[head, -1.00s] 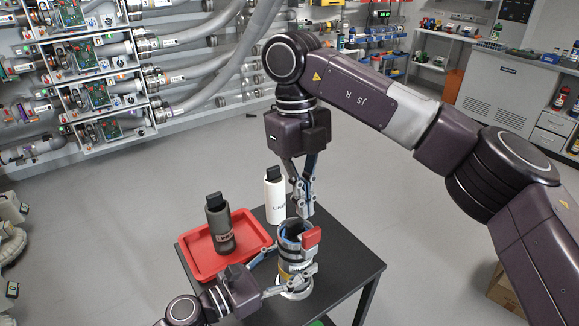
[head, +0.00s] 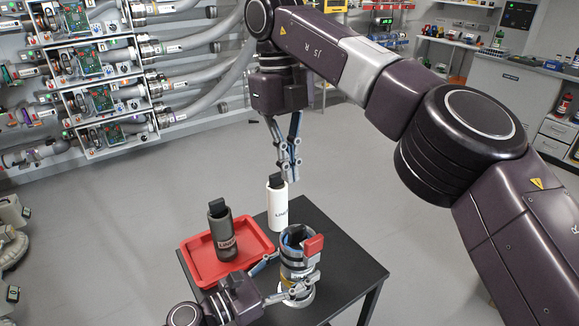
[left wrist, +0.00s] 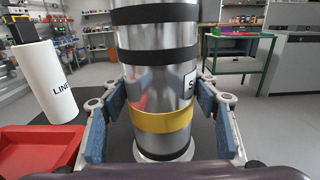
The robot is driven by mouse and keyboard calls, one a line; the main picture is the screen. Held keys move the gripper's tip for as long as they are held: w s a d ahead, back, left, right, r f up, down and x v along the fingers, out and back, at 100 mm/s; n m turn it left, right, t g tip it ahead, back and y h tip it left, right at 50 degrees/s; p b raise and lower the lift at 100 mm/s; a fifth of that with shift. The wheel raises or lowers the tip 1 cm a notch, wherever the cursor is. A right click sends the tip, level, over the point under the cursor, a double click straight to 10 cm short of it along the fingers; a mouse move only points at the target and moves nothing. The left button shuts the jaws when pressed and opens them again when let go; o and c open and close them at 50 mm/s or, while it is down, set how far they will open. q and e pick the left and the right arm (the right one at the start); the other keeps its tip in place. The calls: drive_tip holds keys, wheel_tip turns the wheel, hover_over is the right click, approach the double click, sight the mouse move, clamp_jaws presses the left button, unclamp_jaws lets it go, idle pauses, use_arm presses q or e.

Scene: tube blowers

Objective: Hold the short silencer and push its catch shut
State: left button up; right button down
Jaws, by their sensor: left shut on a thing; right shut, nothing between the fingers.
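The short silencer (head: 292,268) is a silvery cylinder with dark bands and a yellow band, standing upright on the black table. Its red catch (head: 314,245) is at the upper right of its rim; I cannot tell whether it is fully shut. My left gripper (head: 283,281) is shut around the lower body. In the left wrist view the silencer (left wrist: 158,75) stands between the two blue-padded fingers, its top and catch out of frame.
A red tray (head: 197,268) holds a dark grey bottle (head: 222,236) at left. A white bottle (head: 278,208) stands behind the silencer, close under my right gripper. The black table (head: 350,262) is bare to the right.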

use_arm(q)
drive_tip(key=o, duration=1.7)
drive_tip(key=shift+c, duration=0.2)
drive_tip(key=shift+s+a, duration=0.1)
